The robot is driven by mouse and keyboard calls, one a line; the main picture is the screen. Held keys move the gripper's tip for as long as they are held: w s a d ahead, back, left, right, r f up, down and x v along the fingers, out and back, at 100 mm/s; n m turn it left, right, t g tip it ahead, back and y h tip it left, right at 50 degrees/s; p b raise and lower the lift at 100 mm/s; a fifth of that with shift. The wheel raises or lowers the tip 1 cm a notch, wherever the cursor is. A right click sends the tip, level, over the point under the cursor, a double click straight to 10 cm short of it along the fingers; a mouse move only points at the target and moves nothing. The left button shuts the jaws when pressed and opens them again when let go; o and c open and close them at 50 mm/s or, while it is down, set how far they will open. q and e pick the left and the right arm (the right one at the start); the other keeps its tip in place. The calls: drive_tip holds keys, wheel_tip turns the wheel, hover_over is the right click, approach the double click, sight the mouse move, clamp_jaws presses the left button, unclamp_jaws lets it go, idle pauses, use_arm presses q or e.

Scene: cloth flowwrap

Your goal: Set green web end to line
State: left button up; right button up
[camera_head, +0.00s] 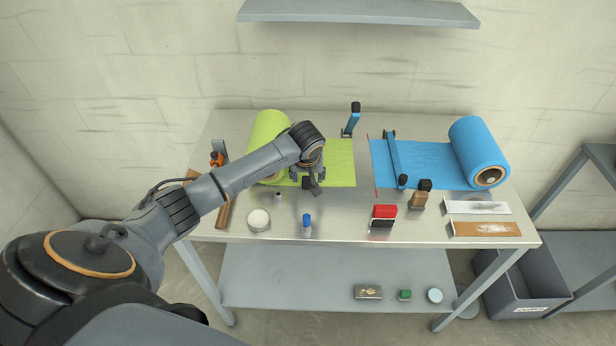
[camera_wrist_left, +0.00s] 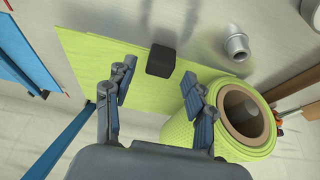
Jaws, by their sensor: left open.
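The green web (camera_head: 340,160) lies flat on the metal table, running right from its roll (camera_head: 267,130). Its free end stops a little left of a thin red line (camera_head: 376,192), with a bare strip of table between. My left gripper (camera_head: 312,182) is over the green sheet, near its front edge. In the left wrist view the jaws (camera_wrist_left: 158,78) are open and empty, with the green web (camera_wrist_left: 90,50) below. A small black block (camera_wrist_left: 160,61) lies on the web just beyond the fingertips. My right gripper is not in view.
A blue web (camera_head: 430,160) lies right of the line under a blue bar (camera_head: 395,160). Another blue bar (camera_head: 350,122) stands behind the green web. A red-and-black block (camera_head: 383,216), a blue-capped bottle (camera_head: 307,222) and a white round tin (camera_head: 258,220) stand near the front edge.

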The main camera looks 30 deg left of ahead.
use_arm(q)
drive_tip(key=shift+x, duration=0.9)
drive_tip(key=shift+f, duration=0.15)
drive_tip(key=shift+w+f, duration=0.1)
drive_tip(key=shift+f, duration=0.05)
drive_tip(key=shift+c, duration=0.4)
drive_tip(key=c, duration=0.7)
clamp_jaws()
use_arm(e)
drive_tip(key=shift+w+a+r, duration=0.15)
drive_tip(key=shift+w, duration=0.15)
